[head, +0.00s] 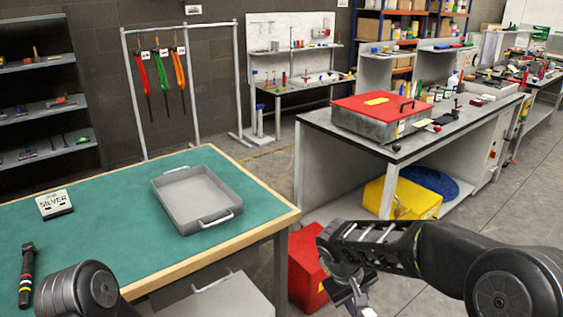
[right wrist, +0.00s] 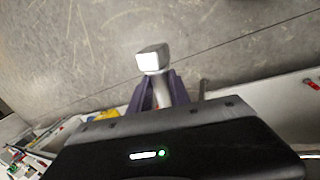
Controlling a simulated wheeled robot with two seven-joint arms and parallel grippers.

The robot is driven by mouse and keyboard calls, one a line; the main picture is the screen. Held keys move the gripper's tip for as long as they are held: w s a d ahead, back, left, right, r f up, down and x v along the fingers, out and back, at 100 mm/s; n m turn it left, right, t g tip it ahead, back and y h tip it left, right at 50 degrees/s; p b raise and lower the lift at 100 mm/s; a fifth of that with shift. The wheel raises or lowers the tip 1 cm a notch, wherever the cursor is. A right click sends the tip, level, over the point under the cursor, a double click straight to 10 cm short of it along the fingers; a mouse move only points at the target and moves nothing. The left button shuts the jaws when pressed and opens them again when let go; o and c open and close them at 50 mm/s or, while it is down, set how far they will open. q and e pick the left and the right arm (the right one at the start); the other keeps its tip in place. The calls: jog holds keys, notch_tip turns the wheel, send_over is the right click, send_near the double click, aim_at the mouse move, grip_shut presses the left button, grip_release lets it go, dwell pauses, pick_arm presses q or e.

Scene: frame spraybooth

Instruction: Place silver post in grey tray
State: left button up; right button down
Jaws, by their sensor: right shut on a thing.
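The grey tray (head: 196,190) lies empty on the green-topped table, with a metal handle at its near and far ends. My right gripper (head: 352,292) is low at the bottom right of the head view, off the table's right side and apart from the tray. In the right wrist view its purple fingers (right wrist: 166,92) are shut on the silver post (right wrist: 153,60), whose pale squared head sticks out beyond them. A small bright part of the post (head: 366,309) shows at the head view's bottom edge. My left gripper is out of the frame.
A sign reading SILVER (head: 54,204) and a black tool with coloured bands (head: 27,275) are on the green table (head: 115,190) at left. A red bin (head: 305,265) stands on the floor beside it. A grey bench with a red-lidded box (head: 378,108) stands behind.

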jog(key=d+m, duration=0.1)
jog(key=m, duration=0.1)
jog(key=d+r+m+g, duration=0.1)
jog(key=m, duration=0.1)
jog(key=shift+r+m, duration=0.2)
jog(key=shift+m, duration=0.1)
jog(key=shift+w, duration=0.1)
